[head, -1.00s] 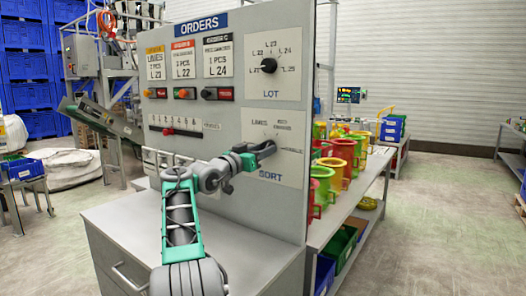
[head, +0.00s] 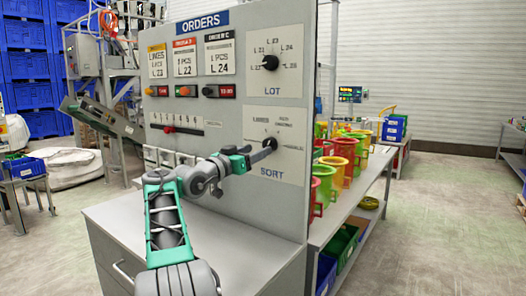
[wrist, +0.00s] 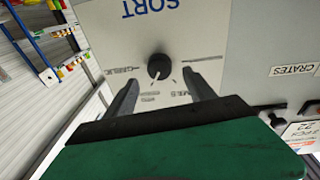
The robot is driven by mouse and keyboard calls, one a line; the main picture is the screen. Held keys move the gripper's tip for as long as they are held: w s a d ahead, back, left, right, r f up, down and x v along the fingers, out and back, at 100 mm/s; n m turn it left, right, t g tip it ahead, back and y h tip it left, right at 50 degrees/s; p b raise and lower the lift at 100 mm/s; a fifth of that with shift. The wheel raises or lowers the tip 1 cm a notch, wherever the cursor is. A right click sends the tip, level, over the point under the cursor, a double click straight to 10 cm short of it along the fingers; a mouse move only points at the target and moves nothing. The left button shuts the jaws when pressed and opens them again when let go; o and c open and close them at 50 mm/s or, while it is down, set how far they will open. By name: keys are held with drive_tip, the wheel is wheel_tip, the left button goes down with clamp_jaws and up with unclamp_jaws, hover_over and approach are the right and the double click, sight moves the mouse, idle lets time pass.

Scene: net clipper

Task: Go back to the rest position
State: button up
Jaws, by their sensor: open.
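My gripper (head: 262,155) is in front of the SORT plate (head: 290,170) on the grey orders panel, at the end of my green and grey arm. The black SORT knob (head: 270,143) shows just at its fingertips. In the wrist view the two fingers of my gripper (wrist: 163,84) are spread apart with nothing between them. The round SORT knob (wrist: 158,66) shows ahead, in the gap between the fingers. I see no finger touching it. I cannot tell exactly where its pointer is set.
The panel (head: 222,130) rises close in front of my arm, with the LOT knob (head: 270,62) above. A grey cabinet top (head: 235,225) lies below my arm. A shelf (head: 372,200) with coloured containers stands right of the panel. The floor (head: 440,225) at the right is open.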

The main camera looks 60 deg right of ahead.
drive_tip(key=shift+v, duration=1.5)
